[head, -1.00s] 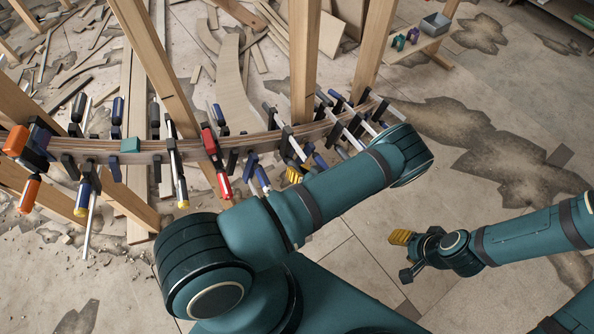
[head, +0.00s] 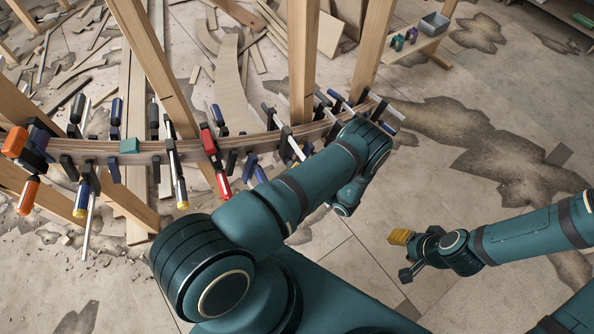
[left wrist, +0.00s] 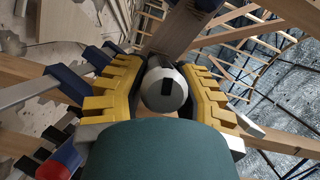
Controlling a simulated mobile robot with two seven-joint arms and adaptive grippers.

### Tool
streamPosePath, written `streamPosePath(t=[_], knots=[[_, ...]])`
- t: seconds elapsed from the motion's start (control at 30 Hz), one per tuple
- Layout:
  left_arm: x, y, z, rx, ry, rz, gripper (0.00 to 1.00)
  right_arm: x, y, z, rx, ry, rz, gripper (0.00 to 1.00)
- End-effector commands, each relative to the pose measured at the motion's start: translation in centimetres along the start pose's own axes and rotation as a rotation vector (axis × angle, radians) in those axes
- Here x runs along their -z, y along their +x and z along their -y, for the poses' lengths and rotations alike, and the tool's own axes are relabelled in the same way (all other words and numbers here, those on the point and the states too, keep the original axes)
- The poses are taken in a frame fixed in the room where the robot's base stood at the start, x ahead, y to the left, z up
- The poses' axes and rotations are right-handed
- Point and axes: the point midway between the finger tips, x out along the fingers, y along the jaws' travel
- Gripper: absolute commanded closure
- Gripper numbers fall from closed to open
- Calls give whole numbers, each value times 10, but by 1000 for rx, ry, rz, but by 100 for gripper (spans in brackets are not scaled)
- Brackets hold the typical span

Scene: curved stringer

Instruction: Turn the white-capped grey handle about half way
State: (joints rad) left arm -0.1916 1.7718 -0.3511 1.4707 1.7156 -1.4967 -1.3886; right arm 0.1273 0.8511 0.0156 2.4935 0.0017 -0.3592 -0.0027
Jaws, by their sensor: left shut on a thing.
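In the left wrist view, my left gripper (left wrist: 160,78) is shut with its yellow ridged pads on either side of the grey handle (left wrist: 166,92). The handle's rounded pale cap faces the camera and bears a dark square mark. In the head view my left forearm covers this gripper and the handle. My right gripper (head: 404,256) hangs at the right over the floor, its fingers apart and empty, far from the clamps.
A curved laminated wooden stringer (head: 190,149) carries several clamps close together, including a red-handled clamp (head: 209,142) and an orange-handled one (head: 29,195). Upright wooden posts (head: 303,60) stand behind it. Wood offcuts litter the floor at the back. Floor near my right gripper is clear.

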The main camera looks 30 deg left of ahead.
Motion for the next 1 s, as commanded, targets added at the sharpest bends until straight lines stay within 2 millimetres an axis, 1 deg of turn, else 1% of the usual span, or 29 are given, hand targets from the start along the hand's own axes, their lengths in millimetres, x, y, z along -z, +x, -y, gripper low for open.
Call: streamPosePath(t=[0.2,0.4,0.9,0.93,1.0], knots=[[0,1,0,43,100,0,100,0,0,0,0,0,0,53],[0,1,0,63,146,-1,100,0,0,0,0,0,0,53],[1,1,0,69,158,-1,100,0,0,0,0,0,0,53],[1,1,0,68,158,-1,59,0,0,0,0,0,0,53],[1,1,0,68,158,-1,40,0,0,0,0,0,0,53]])
